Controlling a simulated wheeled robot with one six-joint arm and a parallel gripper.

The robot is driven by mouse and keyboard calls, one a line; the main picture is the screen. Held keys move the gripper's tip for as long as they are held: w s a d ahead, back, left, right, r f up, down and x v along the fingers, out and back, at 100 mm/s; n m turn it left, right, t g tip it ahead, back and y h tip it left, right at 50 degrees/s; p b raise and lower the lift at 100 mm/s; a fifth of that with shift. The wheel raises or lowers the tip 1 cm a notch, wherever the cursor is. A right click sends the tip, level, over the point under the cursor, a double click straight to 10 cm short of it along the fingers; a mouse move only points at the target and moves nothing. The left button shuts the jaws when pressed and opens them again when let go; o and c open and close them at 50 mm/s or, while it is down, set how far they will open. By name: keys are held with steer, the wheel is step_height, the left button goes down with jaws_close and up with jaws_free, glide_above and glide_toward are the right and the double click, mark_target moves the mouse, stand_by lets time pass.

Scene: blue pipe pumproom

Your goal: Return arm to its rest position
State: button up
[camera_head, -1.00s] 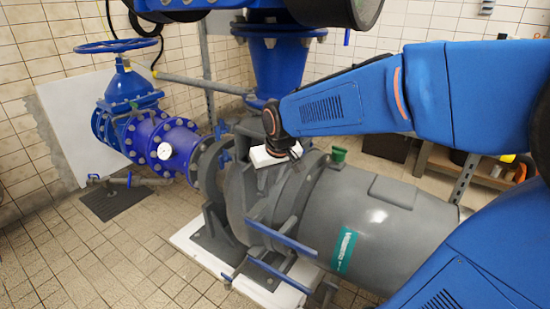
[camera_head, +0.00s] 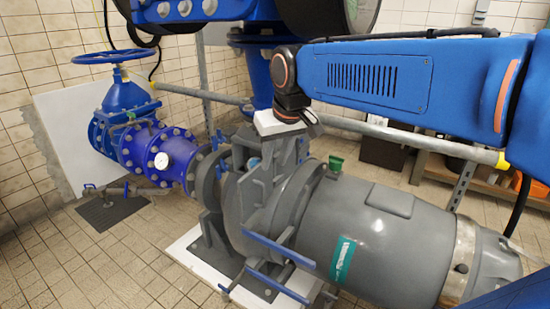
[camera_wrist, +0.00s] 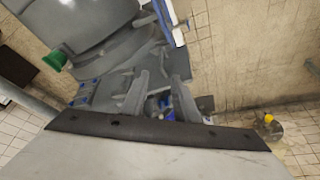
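My blue arm (camera_head: 385,75) reaches in from the right in the head view and ends in a dark wrist joint. My gripper (camera_head: 315,125), with its white body, hangs just in front of the grey pump housing in that view. In the wrist view my gripper (camera_wrist: 158,78) shows two grey fingers standing apart with nothing held between them. The fingertips are small and partly hidden in the head view. Whether the gripper touches the pump cannot be told; it looks apart from it.
A grey pump and motor (camera_head: 375,235) stands on a white plinth (camera_head: 187,252). Blue valve pipework (camera_head: 125,110) is at the left, with a vertical blue pipe (camera_head: 258,70) behind. A horizontal grey pipe (camera_head: 400,136) runs behind my arm. Tiled floor (camera_head: 110,260) is clear at front left.

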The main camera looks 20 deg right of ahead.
stand_by(0.4)
steer(key=s+d+f, duration=0.1)
steer(key=s+f, duration=1.2)
steer(key=s, duration=0.4)
steer(key=shift+d+f, duration=0.15)
steer(key=shift+d, duration=0.25)
